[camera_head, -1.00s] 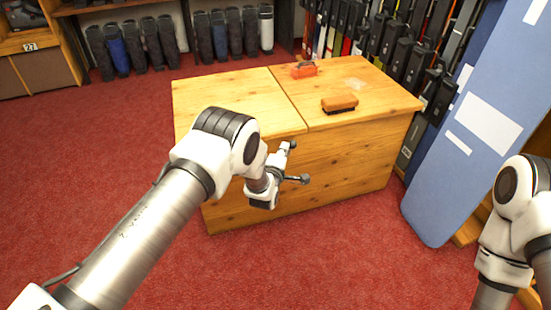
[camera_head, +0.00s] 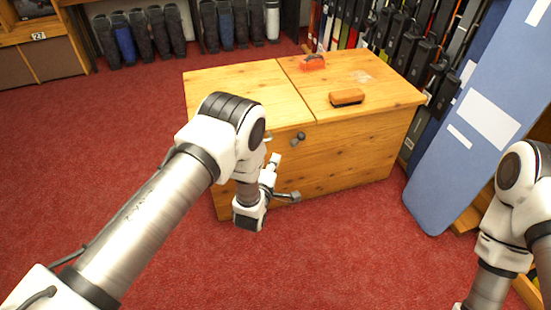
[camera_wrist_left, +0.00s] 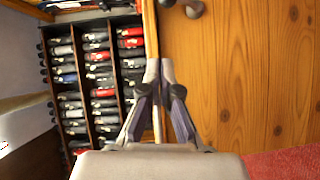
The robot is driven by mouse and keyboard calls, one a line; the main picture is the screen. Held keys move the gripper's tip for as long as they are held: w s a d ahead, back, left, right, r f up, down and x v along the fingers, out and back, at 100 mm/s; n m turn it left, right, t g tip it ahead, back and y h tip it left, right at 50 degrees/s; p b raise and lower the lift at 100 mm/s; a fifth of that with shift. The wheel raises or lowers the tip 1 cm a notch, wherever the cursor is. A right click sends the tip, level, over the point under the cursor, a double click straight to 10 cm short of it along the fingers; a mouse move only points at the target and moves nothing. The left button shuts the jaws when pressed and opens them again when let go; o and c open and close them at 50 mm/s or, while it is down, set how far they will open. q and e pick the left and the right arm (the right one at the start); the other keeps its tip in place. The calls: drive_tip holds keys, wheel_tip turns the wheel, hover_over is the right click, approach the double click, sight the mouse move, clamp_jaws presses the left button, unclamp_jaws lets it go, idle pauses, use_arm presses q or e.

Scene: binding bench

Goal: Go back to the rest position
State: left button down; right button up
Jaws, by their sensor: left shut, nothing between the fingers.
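My left gripper (camera_head: 275,160) is low in front of the wooden bench (camera_head: 350,150), close to its front face and below the top edge. It also shows in the left wrist view (camera_wrist_left: 160,65), with both fingers together and nothing between them. A dark round knob (camera_head: 298,137) sits on the front of the bench, just above the fingertips in the head view. It shows at the top of the left wrist view (camera_wrist_left: 193,8). My right arm is at the right edge, and its gripper is out of the picture.
An orange brush (camera_head: 347,97) and a small red-orange object (camera_head: 313,62) lie on the bench top. A blue board (camera_head: 465,150) leans at the right. Racks of boots and skis stand behind. Red carpet (camera_head: 100,140) is clear at left and in front.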

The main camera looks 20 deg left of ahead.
use_arm(q)
drive_tip(key=s+a+f+m+g, duration=0.1)
drive_tip(key=s+a+f+g, duration=0.15)
drive_tip(key=s, duration=0.35)
drive_tip(key=s+a+f+m+g+y, duration=0.1)
drive_tip(key=s+a+f+g, duration=0.1)
drive_tip(key=s+f, duration=0.25)
drive_tip(key=s+a+f+m+g, duration=0.1)
drive_tip(key=s+a+f+g, duration=0.15)
drive_tip(key=s, duration=0.35)
drive_tip(key=s+d+f+m+g+h, duration=0.1)
drive_tip(key=s+m+g, duration=0.5)
drive_tip(key=s, duration=0.7)
drive_tip(key=s+f+m+g, duration=0.2)
drive_tip(key=s+m+g, duration=0.2)
drive_tip(key=s+m, duration=0.6)
wheel_tip(320, 180, up, 30)
drive_tip(key=s+n+p, duration=0.1)
drive_tip(key=n+p, duration=0.1)
drive_tip(key=p, duration=2.8)
drive_tip(key=shift+s+r+n, duration=0.25)
drive_tip(key=shift+s+n, duration=0.05)
drive_tip(key=shift+s, duration=0.1)
